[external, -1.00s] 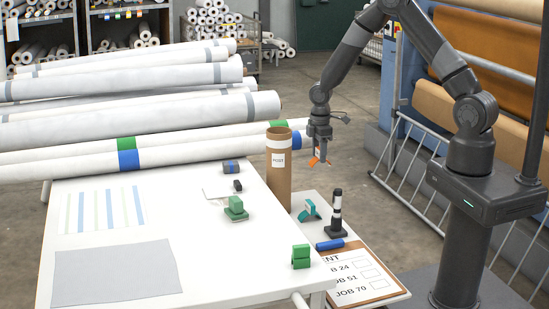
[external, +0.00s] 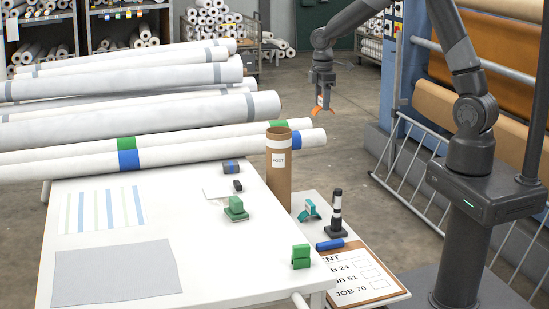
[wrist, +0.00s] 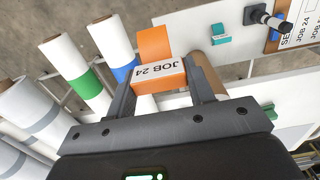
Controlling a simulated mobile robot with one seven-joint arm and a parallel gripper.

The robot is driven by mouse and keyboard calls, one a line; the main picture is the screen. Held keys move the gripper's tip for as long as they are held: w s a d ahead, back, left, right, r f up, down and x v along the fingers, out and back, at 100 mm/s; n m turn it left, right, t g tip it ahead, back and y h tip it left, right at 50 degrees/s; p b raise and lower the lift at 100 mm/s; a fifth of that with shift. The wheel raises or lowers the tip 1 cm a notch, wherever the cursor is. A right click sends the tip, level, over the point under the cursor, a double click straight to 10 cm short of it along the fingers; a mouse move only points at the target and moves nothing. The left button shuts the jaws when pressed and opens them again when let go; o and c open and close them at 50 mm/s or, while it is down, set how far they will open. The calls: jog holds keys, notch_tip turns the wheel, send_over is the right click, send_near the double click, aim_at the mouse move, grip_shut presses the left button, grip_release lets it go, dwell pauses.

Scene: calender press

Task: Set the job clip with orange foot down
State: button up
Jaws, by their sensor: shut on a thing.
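My gripper (external: 321,106) is shut on the job clip with orange foot (wrist: 155,62) and holds it up in the air. In the wrist view the clip sits between the two fingers, with a white label reading JOB 24 and its orange part reaching away from the gripper. In the external view the clip (external: 319,112) shows as a small orange and white piece under the gripper. It hangs beyond the roll ends, behind and right of the cardboard tube marked POST (external: 279,180).
White rolls with green and blue bands (external: 128,160) lie at the left, their ends near the clip. Green clips (external: 301,257) stand on the white table (external: 215,265). A teal clip (external: 311,211), a black-and-white stamp (external: 337,215) and a clipboard (external: 365,293) are on the lower shelf.

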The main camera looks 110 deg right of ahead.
jog(key=w+a+n, duration=0.6)
jog(key=w+a, duration=0.5)
jog(key=w, duration=0.3)
jog(key=w+a+n, duration=0.6)
jog(key=w+a, duration=0.5)
jog(key=w, duration=0.3)
jog(key=w+a+n, duration=0.3)
jog(key=w+a, duration=0.1)
jog(key=a, duration=0.5)
jog(key=w+a+n, duration=0.3)
jog(key=a, duration=0.7)
jog(key=w+a+f, duration=0.1)
jog(key=a+f, duration=0.2)
jog(key=w+a+f, duration=0.2)
jog(key=a+f, duration=0.2)
jog(key=w+a+f, duration=0.1)
jog(key=a+f, duration=0.2)
jog(key=f, duration=0.1)
jog(key=shift+w+a+f, duration=0.2)
jog(key=shift+w+a, duration=0.05)
jog(key=shift+w, duration=0.1)
jog(key=shift+w+a+f, duration=0.1)
jog(key=shift+a+f, duration=0.15)
jog(key=shift+f, duration=1.9)
